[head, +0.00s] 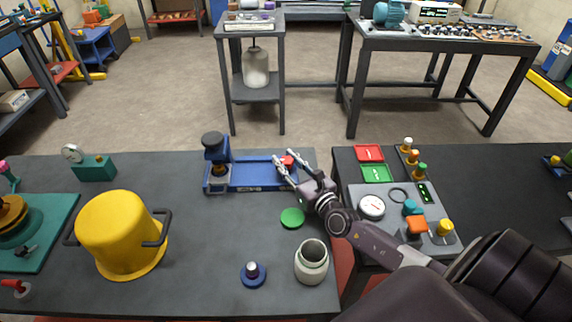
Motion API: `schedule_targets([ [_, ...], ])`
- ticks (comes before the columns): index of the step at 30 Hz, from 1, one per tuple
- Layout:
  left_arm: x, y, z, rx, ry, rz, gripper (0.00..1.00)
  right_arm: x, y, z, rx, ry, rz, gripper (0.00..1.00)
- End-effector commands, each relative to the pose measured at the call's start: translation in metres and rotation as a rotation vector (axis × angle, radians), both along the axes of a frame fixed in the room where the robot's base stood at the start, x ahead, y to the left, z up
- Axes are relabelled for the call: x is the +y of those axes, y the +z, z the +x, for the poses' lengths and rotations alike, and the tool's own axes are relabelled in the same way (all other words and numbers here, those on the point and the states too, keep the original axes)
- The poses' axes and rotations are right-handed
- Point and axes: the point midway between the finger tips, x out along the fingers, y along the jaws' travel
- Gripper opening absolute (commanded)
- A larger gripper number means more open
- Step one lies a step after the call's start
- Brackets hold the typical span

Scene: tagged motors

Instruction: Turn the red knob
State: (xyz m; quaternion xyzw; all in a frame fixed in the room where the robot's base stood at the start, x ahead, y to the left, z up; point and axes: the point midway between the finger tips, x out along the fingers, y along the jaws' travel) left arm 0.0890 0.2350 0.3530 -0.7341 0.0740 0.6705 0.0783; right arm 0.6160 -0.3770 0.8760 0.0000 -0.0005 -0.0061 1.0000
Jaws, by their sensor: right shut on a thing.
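The red knob (288,160) is small and sits at the right end of a blue fixture (244,174) on the dark table. My right gripper (284,159) reaches in from the lower right, with its fingers on both sides of the knob, shut on it. The fingers hide part of the knob, and I cannot tell its turned angle. My left gripper is not in view.
A black-topped post (213,142) rises at the fixture's left end. A green disc (292,218), a pale jar (311,262), a blue-based peg (252,274) and a yellow pot (121,235) stand nearby. A control panel (388,222) lies right, beyond a gap between tables.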

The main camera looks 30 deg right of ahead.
Motion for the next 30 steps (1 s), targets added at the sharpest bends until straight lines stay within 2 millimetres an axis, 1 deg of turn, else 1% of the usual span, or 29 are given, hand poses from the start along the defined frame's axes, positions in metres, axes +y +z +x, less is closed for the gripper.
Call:
schedule_targets([
  [7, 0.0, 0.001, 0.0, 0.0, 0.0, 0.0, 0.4, 0.0, 0.0, 0.0, 0.002, 0.0, 0.0, 0.03],
  [8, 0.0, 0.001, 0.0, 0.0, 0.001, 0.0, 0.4, 0.0, 0.0, 0.0, 0.002, 0.001, 0.0, 0.3],
  [12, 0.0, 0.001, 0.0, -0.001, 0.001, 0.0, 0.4, 0.0, 0.0, 0.0, 0.002, 0.0, 0.0, 0.46],
  [20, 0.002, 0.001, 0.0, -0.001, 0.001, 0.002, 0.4, 0.0, 0.0, 0.0, 0.002, 0.0, 0.0, 0.46],
  [23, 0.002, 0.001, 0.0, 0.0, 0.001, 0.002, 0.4, 0.0, 0.0, -0.004, 0.002, 0.0, 0.0, 0.46],
  [26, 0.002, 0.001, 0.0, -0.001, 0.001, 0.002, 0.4, 0.0, -0.001, -0.013, 0.003, 0.001, -0.001, 0.46],
  [30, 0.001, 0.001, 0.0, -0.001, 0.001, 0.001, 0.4, 0.001, -0.002, -0.034, 0.005, 0.002, -0.001, 0.46],
])
